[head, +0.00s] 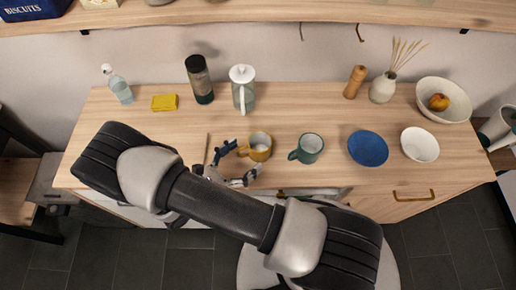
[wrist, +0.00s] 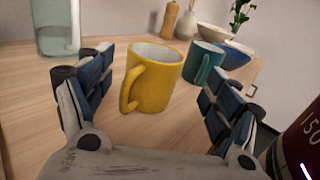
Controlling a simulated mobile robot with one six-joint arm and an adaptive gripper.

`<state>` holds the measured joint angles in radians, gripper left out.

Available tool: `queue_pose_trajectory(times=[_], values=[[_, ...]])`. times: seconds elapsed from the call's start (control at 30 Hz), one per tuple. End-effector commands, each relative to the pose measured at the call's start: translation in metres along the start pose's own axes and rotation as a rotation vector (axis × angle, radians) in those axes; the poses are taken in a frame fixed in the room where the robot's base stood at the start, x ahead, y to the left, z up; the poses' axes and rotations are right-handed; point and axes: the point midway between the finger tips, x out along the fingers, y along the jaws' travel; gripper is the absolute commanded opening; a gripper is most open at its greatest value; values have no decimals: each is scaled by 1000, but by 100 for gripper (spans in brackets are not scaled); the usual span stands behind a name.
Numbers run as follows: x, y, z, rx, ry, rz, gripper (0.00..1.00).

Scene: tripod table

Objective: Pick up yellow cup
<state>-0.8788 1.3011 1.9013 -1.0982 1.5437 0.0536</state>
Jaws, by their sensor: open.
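The yellow cup (head: 260,146) stands upright on the wooden counter (head: 330,108), near the middle of the head view. In the wrist view the yellow cup (wrist: 155,80) is ahead of my gripper, with its handle on the left side, toward me. My gripper (head: 236,165) is left of the cup, close to its handle. In the wrist view my gripper (wrist: 155,88) is open, with one finger on each side of the picture and the cup between or just beyond the fingertips. I cannot tell whether a finger touches it.
A teal mug (head: 308,147) stands just right of the yellow cup. A blue plate (head: 368,148) and a white bowl (head: 420,144) are further right. A white-lidded press (head: 243,90) and a dark jar (head: 199,80) stand behind. A yellow sponge (head: 165,102) lies at left.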

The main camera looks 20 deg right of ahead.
Motion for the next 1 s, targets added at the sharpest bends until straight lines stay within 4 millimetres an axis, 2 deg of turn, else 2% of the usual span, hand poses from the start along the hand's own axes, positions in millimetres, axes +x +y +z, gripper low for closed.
queue_pose_trajectory(times=[0.27,0.57,0.87,1.0], values=[[22,1,-2,0,1,-3,83],[63,5,-4,1,1,-3,83],[66,6,-3,1,1,0,82],[66,6,-3,1,1,0,73]])
